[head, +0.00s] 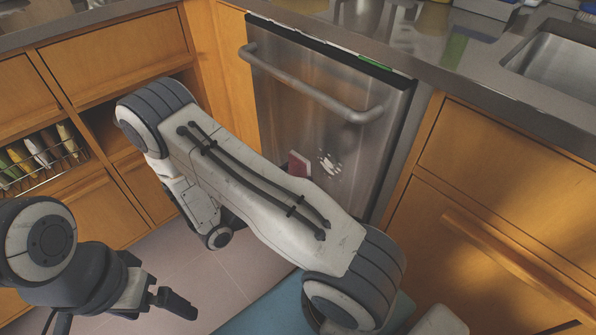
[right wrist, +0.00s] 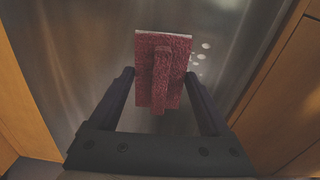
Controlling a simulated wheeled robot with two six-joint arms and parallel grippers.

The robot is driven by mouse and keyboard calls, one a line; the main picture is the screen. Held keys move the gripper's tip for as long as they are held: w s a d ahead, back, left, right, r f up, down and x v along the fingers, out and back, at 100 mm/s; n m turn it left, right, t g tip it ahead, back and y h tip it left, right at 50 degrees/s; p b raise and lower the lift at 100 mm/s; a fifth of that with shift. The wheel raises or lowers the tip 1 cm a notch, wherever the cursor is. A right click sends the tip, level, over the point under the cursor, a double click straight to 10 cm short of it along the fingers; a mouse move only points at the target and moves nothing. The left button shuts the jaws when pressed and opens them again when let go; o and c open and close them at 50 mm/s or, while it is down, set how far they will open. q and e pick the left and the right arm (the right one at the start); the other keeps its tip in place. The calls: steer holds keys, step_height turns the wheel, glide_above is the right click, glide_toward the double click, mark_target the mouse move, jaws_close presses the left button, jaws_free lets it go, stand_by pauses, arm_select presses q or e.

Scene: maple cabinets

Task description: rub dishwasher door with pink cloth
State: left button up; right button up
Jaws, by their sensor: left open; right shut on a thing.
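The dishwasher door (head: 300,100) is brushed steel with a bar handle (head: 310,85) across its top, and it looks closed. White spots (head: 331,164) mark its surface, and they also show in the right wrist view (right wrist: 200,52). The pink cloth (head: 298,164) is partly hidden behind my right arm. In the right wrist view my right gripper (right wrist: 160,80) is shut on the cloth (right wrist: 162,60), in front of the door and left of most spots. I cannot tell whether the cloth touches the door. My left gripper (head: 158,300) is open and empty at the lower left.
A steel counter (head: 440,55) with a sink (head: 560,65) runs above the door. Maple drawers (head: 500,190) stand to the right. At the left are more cabinets and a wire rack (head: 45,160) of colourful items. A blue mat (head: 265,315) lies on the floor.

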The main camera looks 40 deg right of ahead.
steer(key=a, duration=0.3)
steer(key=shift+s, duration=0.15)
stand_by(0.4)
stand_by(0.3)
steer(key=shift+d+r+p, duration=0.15)
steer(key=shift+d+p, duration=0.7)
steer(key=shift+d, duration=1.85)
steer(key=shift+w+d, duration=0.25)
steer(key=shift+d, duration=0.55)
steer(key=shift+w+d, duration=0.1)
steer(key=shift+d, duration=0.9)
